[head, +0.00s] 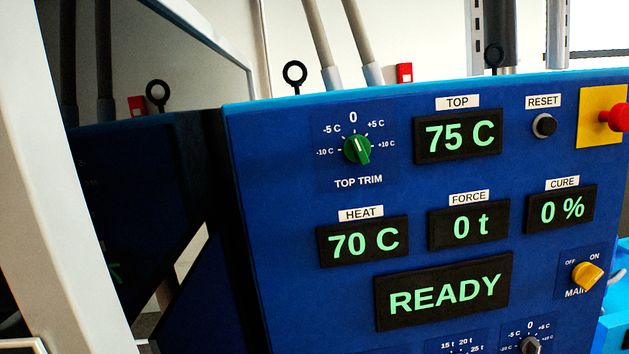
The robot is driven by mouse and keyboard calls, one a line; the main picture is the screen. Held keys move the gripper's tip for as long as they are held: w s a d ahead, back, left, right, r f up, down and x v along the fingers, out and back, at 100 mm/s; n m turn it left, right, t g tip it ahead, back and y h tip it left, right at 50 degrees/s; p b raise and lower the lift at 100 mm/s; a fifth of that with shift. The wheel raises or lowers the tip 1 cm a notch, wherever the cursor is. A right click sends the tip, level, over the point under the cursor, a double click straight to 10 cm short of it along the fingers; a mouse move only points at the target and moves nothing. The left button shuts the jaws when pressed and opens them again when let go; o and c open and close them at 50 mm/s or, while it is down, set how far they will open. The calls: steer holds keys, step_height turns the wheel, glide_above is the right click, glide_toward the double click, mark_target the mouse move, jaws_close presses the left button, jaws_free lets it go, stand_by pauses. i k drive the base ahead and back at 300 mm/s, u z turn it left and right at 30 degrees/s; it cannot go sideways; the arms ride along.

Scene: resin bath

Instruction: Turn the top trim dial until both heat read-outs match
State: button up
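The top trim dial (357,150) is a green knob on the blue panel, left of the top read-out. Its short white mark points up, at or close to the 0 of a scale running from -10 C to +10 C. The top read-out (458,136) shows 75 C in green digits. The heat read-out (362,241), below the dial, shows 70 C, so the two differ. My gripper does not show in this view, and nothing visible touches the dial.
The blue panel (290,220) also carries a black reset button (544,126), a red stop button (616,118), a yellow main switch (587,275) and a READY display (443,292). More dials show at the bottom edge. A pale post (60,180) stands at left.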

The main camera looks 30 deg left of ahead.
mark_target(356, 147)
steer(key=u, duration=1.3)
steer(key=k, duration=1.25)
steer(key=z, duration=1.25)
steer(key=i, duration=1.7)
